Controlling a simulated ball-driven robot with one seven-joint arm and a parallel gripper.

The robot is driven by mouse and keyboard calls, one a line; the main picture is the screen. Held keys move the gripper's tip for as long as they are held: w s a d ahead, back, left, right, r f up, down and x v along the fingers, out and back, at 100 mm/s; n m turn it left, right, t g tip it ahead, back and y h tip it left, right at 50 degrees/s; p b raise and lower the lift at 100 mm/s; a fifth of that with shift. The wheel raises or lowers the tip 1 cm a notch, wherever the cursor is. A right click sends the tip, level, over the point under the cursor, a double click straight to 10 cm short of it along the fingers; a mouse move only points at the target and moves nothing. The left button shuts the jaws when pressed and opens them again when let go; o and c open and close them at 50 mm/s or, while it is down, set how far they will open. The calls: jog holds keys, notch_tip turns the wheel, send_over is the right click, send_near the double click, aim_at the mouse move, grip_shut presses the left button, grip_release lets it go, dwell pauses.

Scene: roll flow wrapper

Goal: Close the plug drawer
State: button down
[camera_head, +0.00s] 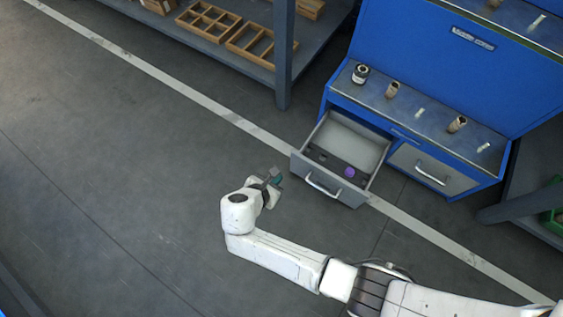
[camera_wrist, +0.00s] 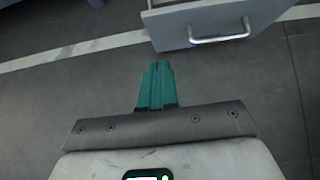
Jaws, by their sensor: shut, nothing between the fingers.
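The grey drawer (camera_head: 332,184) of the blue cabinet is pulled well out in the head view. Its silver handle (camera_head: 322,189) is on the front panel. A purple round item and a few dark small things lie inside it. In the wrist view the drawer's front panel (camera_wrist: 203,24) and handle (camera_wrist: 220,38) show at the top right. My gripper (camera_head: 277,177) is left of the drawer front in the head view, apart from it. In the wrist view its teal fingers (camera_wrist: 157,72) are together and empty, pointing just left of the panel.
The blue cabinet (camera_head: 440,62) has several small parts on its ledge. A shut drawer (camera_head: 432,170) sits to the right. A grey shelf post (camera_head: 284,55) stands behind, beside wooden trays (camera_head: 208,20). The floor (camera_head: 110,150) at left is clear.

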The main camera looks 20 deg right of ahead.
aim_at(298, 158)
jog(key=shift+w+d+r+b+x, duration=0.3)
jog(key=shift+b+x, duration=0.75)
jog(key=shift+x, duration=1)
jog(key=shift+w+d+r+b+x, duration=0.1)
jog(key=shift+d+r+b+x, duration=0.25)
jog(key=shift+b+x, duration=1.2)
jog(key=shift+w+d+r+b+x, duration=0.25)
jog(key=shift+r+b+x, duration=0.25)
jog(key=shift+x, duration=2)
